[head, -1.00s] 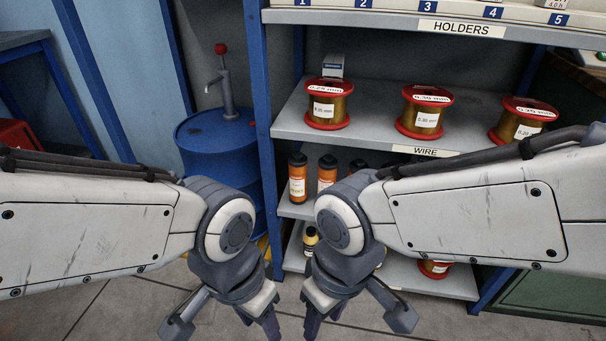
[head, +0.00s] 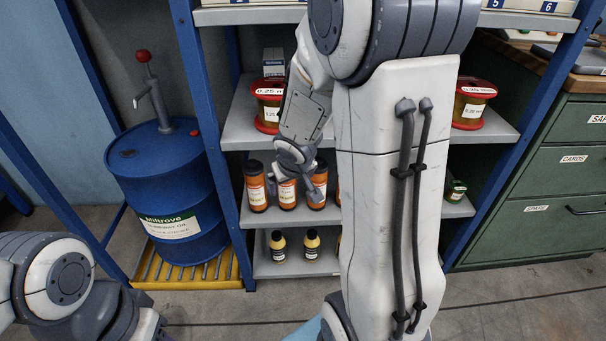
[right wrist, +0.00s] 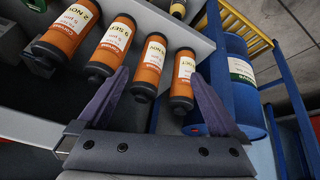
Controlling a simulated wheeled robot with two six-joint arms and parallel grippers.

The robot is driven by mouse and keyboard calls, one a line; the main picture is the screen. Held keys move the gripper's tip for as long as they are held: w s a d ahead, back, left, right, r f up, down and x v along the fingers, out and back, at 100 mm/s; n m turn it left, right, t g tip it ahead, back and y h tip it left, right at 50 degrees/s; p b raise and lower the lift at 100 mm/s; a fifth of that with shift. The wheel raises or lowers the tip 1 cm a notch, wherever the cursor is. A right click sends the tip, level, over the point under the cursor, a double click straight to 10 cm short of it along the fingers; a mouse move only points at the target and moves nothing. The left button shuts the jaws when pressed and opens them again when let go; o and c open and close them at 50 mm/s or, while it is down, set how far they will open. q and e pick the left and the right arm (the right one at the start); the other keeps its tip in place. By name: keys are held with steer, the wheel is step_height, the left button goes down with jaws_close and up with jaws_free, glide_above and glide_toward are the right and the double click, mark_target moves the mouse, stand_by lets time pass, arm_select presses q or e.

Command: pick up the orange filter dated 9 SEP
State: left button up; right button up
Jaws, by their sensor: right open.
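Several orange filters with black caps and white labels stand in a row on the middle shelf. In the right wrist view, the label on the second from the left reads 9 SEP (right wrist: 113,42). Its neighbours, a 2 NOV filter (right wrist: 152,62) and a filter with a less legible label (right wrist: 184,75), stand to its right. By the row order, the 9 SEP filter is the third from the left in the head view (head: 318,186). My right gripper (head: 292,183) is open and empty in front of the row, its fingers (right wrist: 160,78) pointing at it. My left gripper (head: 150,325) is barely visible at bottom left.
A blue barrel (head: 165,185) with a pump stands left of the shelf on a yellow grating. Wire spools (head: 268,105) sit on the shelf above. A green drawer cabinet (head: 560,170) is at right. My right arm hides part of the shelves.

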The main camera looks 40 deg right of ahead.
mark_target(320, 185)
steer(key=d+f+m, duration=0.2)
steer(key=d+f, duration=0.1)
steer(key=d, duration=0.7)
steer(key=shift+t, duration=0.4)
steer(key=b+x, duration=0.2)
steer(key=x, duration=0.1)
steer(key=b+x, duration=0.2)
steer(key=x, duration=0.2)
steer(key=b+x, duration=0.3)
steer(key=shift+s+d+f, duration=0.2)
steer(key=shift+d+f, duration=0.15)
steer(key=shift+d, duration=0.05)
steer(key=shift+w+d+f, duration=0.1)
steer(key=shift+w+f, duration=0.2)
steer(key=shift+r, duration=0.1)
jaws_close()
